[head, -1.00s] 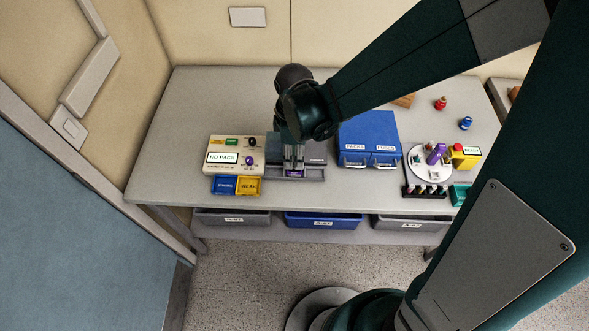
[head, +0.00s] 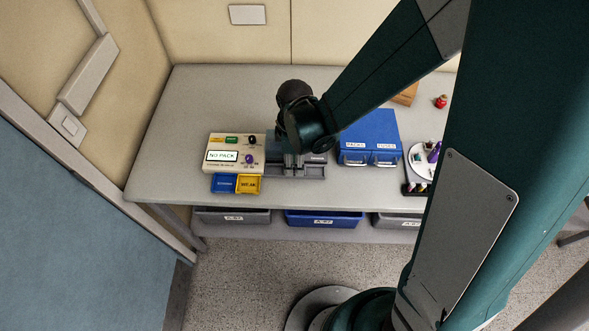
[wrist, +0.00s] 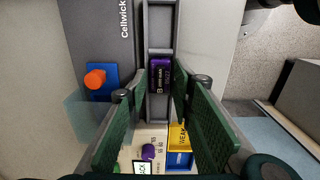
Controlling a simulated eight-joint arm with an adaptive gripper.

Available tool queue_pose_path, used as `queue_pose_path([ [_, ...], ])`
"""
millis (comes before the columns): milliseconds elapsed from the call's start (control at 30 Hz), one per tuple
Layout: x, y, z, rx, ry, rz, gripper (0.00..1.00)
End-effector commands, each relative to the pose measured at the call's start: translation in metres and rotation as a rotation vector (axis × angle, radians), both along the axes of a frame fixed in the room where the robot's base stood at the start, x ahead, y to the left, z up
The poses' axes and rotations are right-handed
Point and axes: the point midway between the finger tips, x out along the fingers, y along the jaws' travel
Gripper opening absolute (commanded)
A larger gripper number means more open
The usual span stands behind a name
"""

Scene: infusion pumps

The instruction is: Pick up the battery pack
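The battery pack (wrist: 161,78) is dark with a purple label. In the wrist view it lies in the narrow channel of a grey tray (wrist: 160,14). My gripper (wrist: 161,90) has its two green-padded fingers apart, one on each side of the channel, with the pack between the tips. A small gap seems to show on both sides of the pack. In the head view my gripper (head: 292,170) is down at the grey tray (head: 315,172), and the pack is not visible there.
The cream tester (head: 222,168) reads NO PACK, left of the tray. Blue (head: 224,184) and yellow WEAK (head: 248,184) bins sit in front of it. A blue drawer cabinet (head: 368,130) stands right. The table's left side (head: 170,130) is clear.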

Motion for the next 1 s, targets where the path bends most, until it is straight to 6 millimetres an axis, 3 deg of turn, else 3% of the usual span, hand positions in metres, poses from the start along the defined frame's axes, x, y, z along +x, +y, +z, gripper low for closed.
queue_pose_path([
  [467,-0.0002,-0.0001,0.0002,0.000,0.000,0.000,0.24],
  [667,-0.0002,-0.0001,0.0003,0.000,0.000,0.000,0.01],
  [1000,-0.0002,-0.0001,0.0005,0.000,0.000,0.000,0.00],
])
